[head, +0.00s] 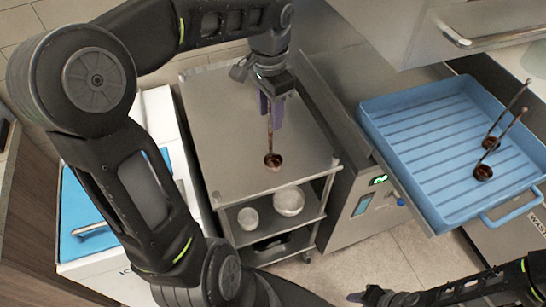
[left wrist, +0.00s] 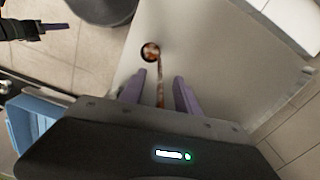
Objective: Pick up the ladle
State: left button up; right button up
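A copper-brown ladle with a round bowl (head: 273,160) is at the metal cart's steel top (head: 225,125), its handle running up to my left gripper. My left gripper (head: 272,108) is over the cart, fingers pointing down. In the left wrist view its two purple fingers (left wrist: 160,88) stand apart, with the ladle's thin handle (left wrist: 161,75) between them and gaps on both sides. The bowl (left wrist: 150,52) shows beyond the fingertips. The handle's upper end is hidden by the gripper. My right gripper (head: 362,297) is low at the bottom edge; its opening is unclear.
Two more ladles, one (head: 483,172) nearer and one (head: 490,143) farther, lie in a blue ribbed tray (head: 400,108) at right. Two bowls, one small (head: 248,218) and one larger (head: 289,201), stand on the cart's lower shelf.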

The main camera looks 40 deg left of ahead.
pick_arm(q)
jog(key=shift+c, duration=0.2)
grip_shut()
dwell(0.4)
